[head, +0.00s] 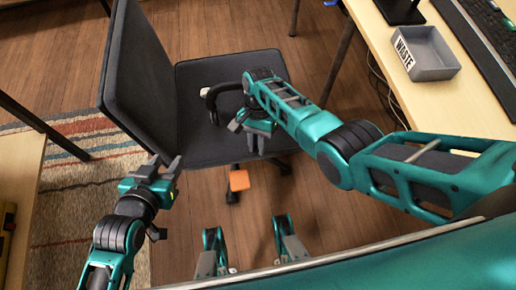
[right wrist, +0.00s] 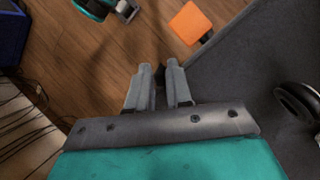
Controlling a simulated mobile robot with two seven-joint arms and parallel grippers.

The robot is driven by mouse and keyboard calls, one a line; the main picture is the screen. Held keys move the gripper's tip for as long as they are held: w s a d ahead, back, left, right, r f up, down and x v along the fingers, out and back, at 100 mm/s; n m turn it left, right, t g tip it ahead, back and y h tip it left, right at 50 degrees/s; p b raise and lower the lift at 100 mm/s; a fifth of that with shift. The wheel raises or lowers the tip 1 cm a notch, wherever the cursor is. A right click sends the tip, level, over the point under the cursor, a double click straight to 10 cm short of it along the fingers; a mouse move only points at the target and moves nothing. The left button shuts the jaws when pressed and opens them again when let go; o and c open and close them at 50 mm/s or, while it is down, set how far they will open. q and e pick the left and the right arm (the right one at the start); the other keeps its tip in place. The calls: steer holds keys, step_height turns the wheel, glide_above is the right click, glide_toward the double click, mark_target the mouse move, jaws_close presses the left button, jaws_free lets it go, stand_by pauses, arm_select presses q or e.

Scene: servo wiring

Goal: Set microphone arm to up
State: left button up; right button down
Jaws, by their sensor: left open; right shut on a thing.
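A dark headset (head: 212,98) lies on the seat of the office chair (head: 190,143). Part of its dark, rounded shape shows at the right edge of the right wrist view (right wrist: 299,103). I cannot make out its microphone arm. My right gripper (head: 246,128) is over the front part of the seat, near the headset. In the right wrist view its fingers (right wrist: 159,72) are close together with something dark between them, too hidden to name. My left gripper (head: 165,168) is open and empty, in front of the chair at the left.
The chair's tall backrest (head: 148,75) stands at the left of the seat. An orange square piece (head: 239,181) shows just below the seat's front edge. A desk at right holds a grey waste tray (head: 430,55) and a keyboard (head: 487,42). A striped rug (head: 70,195) lies at left.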

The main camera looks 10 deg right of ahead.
steer(key=shift+w+r+g+b, duration=0.45)
steer(key=shift+r+g+b, duration=0.2)
steer(key=shift+r+g, duration=0.1)
steer(key=shift+w+r+g+b, duration=0.2)
steer(key=shift+r+g+b, duration=0.15)
steer(key=shift+r, duration=0.1)
steer(key=c, duration=1)
jaws_free()
steer(key=shift+r, duration=0.15)
steer(key=v, duration=1.2)
steer(key=shift+w+d+r, duration=0.1)
steer(key=shift+w+r, duration=0.1)
steer(key=shift+r, duration=0.15)
